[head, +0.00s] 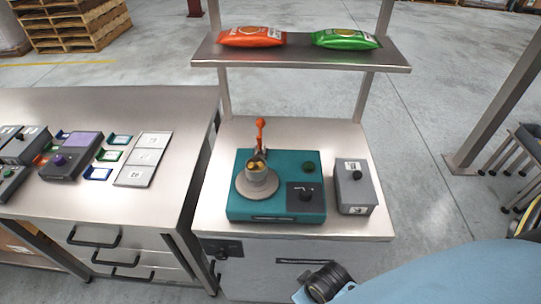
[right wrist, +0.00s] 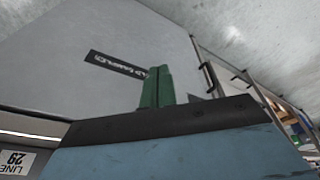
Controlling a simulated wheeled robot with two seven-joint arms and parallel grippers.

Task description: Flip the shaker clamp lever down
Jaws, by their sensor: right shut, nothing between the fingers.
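The teal shaker (head: 240,208) stands on the middle bench. Its orange clamp lever (head: 261,133) points upright behind a small metal cup (head: 257,172) with yellowish contents, on a round grey platform. My right gripper (right wrist: 157,88) shows in the right wrist view with its green fingers together and nothing between them. It is in front of a grey cabinet face, away from the lever. In the head view my right arm comes in at the lower right; its fingers cannot be made out there. My left gripper is in neither view.
A grey box with a black knob (head: 354,188) stands right of the shaker. A shelf (head: 300,55) above carries an orange bag (head: 252,37) and a green bag (head: 345,40). A left bench (head: 60,105) holds devices and coloured cards. The bench front right of the shaker is narrow.

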